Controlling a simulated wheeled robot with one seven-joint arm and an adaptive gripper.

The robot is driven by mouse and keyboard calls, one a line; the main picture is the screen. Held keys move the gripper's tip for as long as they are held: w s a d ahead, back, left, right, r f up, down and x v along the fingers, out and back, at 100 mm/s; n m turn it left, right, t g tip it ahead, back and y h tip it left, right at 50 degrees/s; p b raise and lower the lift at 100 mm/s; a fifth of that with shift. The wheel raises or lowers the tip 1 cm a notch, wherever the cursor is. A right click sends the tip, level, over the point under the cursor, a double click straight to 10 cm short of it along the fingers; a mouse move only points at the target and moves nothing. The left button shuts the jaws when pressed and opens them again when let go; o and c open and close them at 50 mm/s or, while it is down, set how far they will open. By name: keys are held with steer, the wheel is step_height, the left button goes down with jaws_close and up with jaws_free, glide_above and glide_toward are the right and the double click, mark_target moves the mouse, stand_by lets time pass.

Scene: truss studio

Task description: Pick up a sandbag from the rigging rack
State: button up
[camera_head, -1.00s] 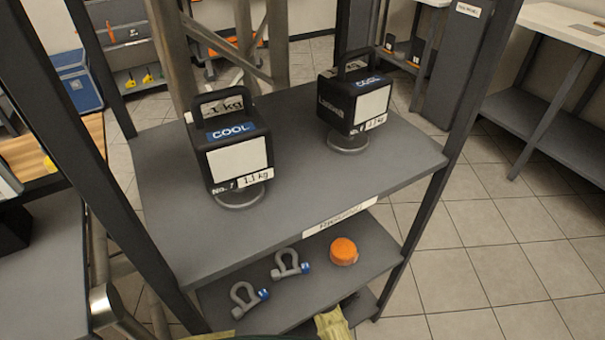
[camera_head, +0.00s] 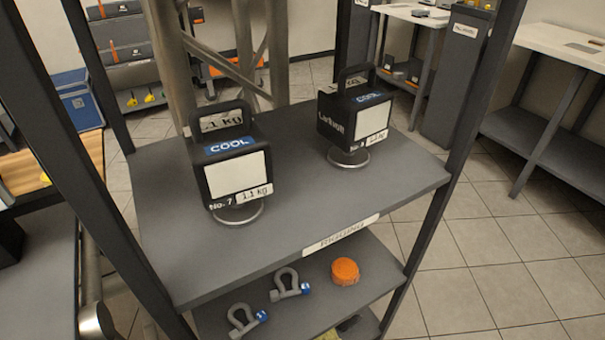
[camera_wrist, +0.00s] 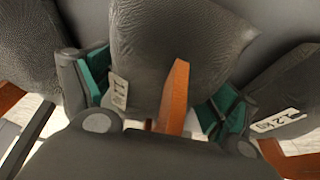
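In the wrist view, a dark grey leathery sandbag (camera_wrist: 185,40) with an orange strap (camera_wrist: 174,95) and a white tag fills the middle. A third grey bag (camera_wrist: 25,45) is at the left, partly cut off. My gripper (camera_wrist: 158,95) has green-padded fingers spread apart, with the orange strap between them; neither pad visibly touches the strap. In the head view, my gripper and the sandbags do not show.
In the head view, a grey rack (camera_head: 300,225) holds two black boxes, No. 7 (camera_head: 235,165) and another (camera_head: 355,115), on its top shelf. Its lower shelf has two shackles (camera_head: 290,285) and an orange roll (camera_head: 345,271). Tiled floor is clear at right.

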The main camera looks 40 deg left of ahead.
steer(key=c, duration=1.3)
steer(key=shift+a+r, duration=0.1)
steer(key=shift+c, duration=0.6)
